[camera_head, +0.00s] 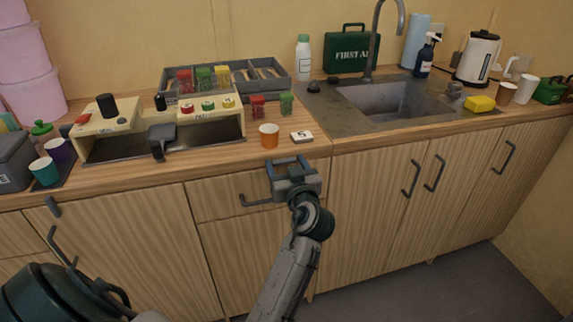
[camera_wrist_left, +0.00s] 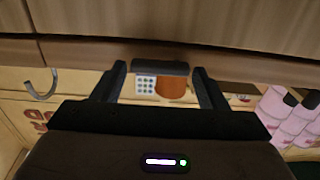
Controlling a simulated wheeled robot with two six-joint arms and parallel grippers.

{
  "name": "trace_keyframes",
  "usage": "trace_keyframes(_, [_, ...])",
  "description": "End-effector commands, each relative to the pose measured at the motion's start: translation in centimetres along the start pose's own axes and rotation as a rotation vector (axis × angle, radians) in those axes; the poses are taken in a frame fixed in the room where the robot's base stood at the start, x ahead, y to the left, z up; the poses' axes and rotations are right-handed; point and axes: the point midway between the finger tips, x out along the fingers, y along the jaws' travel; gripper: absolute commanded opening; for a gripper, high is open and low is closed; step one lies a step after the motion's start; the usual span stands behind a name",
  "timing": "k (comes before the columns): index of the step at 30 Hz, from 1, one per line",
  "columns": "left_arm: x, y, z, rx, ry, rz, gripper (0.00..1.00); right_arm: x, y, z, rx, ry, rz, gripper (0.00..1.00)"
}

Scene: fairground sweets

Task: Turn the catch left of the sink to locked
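The catch (camera_head: 289,160) left of the sink is a dark grey-blue bar below the counter edge, above the drawer front. It lies about crosswise in the head view, partly hidden by my gripper. In the left wrist view, which is upside down, the bar (camera_wrist_left: 160,68) spans the space between my fingertips. My left gripper (camera_head: 290,167) is open, one finger near each end of the bar. I cannot tell whether they touch it. A similar catch (camera_head: 53,206) stands upright on the far-left cabinet. The sink (camera_head: 385,102) is to the right. My right gripper is not in view.
A drawer handle (camera_head: 256,201) sits just below left of my gripper. Door handles (camera_head: 411,179) stick out to the right. The floor (camera_head: 460,285) at the right is clear.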

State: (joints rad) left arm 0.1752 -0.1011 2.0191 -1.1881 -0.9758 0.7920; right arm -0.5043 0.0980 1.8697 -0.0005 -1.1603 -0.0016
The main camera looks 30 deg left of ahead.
Motion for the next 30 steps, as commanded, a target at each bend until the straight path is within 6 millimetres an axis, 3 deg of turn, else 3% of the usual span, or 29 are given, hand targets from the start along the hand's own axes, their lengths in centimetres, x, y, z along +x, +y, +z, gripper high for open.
trace_keyframes(1, [0.0, 0.0, 0.0, 0.000, 0.000, 0.000, 0.56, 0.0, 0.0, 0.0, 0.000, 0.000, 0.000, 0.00])
trace_keyframes(4, [0.0, 0.0, 0.0, 0.000, 0.000, 0.000, 0.37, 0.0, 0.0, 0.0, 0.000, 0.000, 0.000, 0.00])
trace_keyframes(5, [0.0, 0.0, 0.0, 0.000, 0.000, 0.000, 0.35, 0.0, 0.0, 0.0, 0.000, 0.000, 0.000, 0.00])
trace_keyframes(17, [0.0, 0.1, 0.1, 0.078, 0.000, 0.000, 0.35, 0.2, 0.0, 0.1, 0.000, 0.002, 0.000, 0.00])
trace_keyframes(30, [0.0, 0.0, 0.6, 0.444, 0.000, 0.000, 0.35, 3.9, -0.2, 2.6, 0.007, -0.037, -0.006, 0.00])
